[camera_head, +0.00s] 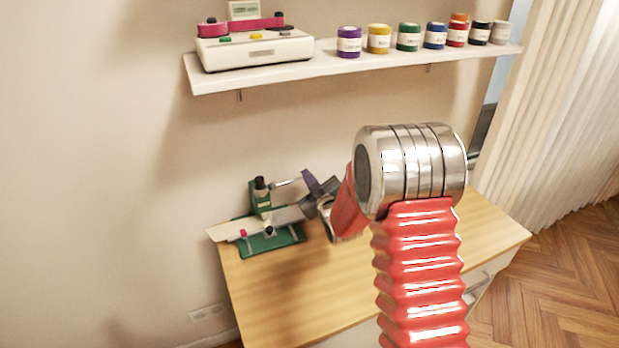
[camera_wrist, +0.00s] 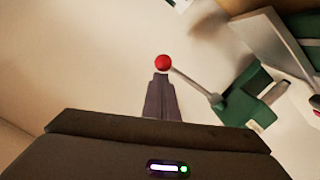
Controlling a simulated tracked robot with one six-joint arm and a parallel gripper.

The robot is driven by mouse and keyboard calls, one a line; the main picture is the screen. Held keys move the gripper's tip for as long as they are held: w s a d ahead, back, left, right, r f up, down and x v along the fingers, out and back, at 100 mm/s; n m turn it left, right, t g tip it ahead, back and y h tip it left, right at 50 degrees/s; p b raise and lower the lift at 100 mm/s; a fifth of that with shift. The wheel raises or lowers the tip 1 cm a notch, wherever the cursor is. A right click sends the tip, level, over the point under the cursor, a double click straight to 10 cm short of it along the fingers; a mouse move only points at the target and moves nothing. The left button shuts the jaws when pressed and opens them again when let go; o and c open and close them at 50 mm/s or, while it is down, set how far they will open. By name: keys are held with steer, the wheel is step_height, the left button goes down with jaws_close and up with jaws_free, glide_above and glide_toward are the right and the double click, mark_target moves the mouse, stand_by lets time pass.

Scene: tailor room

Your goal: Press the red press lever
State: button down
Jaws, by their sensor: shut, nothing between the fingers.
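The press lever is a grey rod (camera_wrist: 193,84) ending in a red ball knob (camera_wrist: 163,62), seen in the wrist view. It joins the green press (camera_wrist: 245,97) at right. My gripper (camera_wrist: 161,82) is shut and empty, its dark fingertips pointing at the red knob and appearing close to it; contact cannot be told. In the head view the green press (camera_head: 261,204) stands at the table's back left, with the rod (camera_head: 287,182) reaching right toward my gripper (camera_head: 308,178). The red knob cannot be made out there.
A wooden table (camera_head: 290,295) carries the press, with clear room at its front. A pale board (camera_head: 225,229) lies at the press. Above, a wall shelf (camera_head: 255,80) holds a white machine (camera_head: 258,50) and several coloured jars (camera_head: 379,40). A curtain (camera_head: 567,110) hangs at right.

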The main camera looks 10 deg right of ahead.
steer(key=s+r, duration=0.4)
steer(key=s, duration=0.6)
steer(key=shift+s+d, duration=0.15)
steer(key=shift+d, duration=0.05)
stand_by(0.6)
